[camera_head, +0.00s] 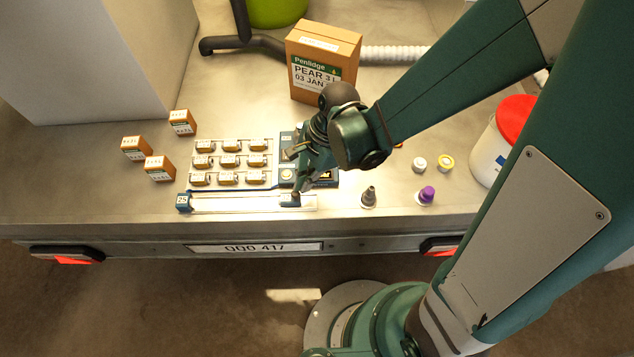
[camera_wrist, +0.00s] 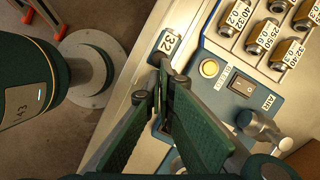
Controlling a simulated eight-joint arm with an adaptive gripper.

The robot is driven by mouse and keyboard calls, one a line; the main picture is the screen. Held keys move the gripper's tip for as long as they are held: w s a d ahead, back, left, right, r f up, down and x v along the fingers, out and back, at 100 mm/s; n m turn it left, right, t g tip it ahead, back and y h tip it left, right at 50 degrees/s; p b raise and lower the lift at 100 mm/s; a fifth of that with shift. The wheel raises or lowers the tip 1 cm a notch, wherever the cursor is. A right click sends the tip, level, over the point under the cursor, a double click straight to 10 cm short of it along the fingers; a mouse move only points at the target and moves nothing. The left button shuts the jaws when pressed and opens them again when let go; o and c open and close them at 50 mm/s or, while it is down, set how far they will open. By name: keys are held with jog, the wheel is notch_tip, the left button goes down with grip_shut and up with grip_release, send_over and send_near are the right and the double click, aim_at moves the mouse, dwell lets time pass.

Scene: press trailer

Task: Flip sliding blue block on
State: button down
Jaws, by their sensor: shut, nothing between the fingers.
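A blue block with a white tag (camera_head: 183,202) sits at the left end of the pale slide rail (camera_head: 235,203) near the trailer's front edge. In the wrist view a tag reading 32 (camera_wrist: 168,42) on a blue-edged piece lies just beyond my fingertips; I cannot tell whether this is the sliding part. My gripper (camera_head: 292,201) points down at the right part of the rail, and its closed fingers show in the wrist view (camera_wrist: 162,88). They are shut and empty. The fingers hide part of the rail, and contact is unclear.
Beside the rail are a control panel with a round button (camera_wrist: 210,68), a rocker switch (camera_wrist: 243,88) and a valve (camera_wrist: 262,130). Small boxes (camera_head: 160,168) are farther left; bottles (camera_head: 369,196) stand right.

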jog(key=a+b, duration=0.1)
jog(key=a, duration=1.7)
jog(key=shift+a, duration=0.35)
jog(key=shift+w+d, duration=0.1)
jog(key=shift+w+d+r, duration=0.15)
jog(key=shift+w+d, duration=0.1)
jog(key=shift+d, duration=0.25)
jog(key=shift+w+d+r, duration=0.1)
jog(key=shift+w+d, duration=0.1)
jog(key=shift+d, duration=0.25)
jog(key=shift+w+d+r, duration=0.15)
jog(key=shift+w+d, duration=0.3)
jog(key=shift+d, duration=0.35)
jog(key=p+v, duration=0.3)
jog(key=v, duration=0.7)
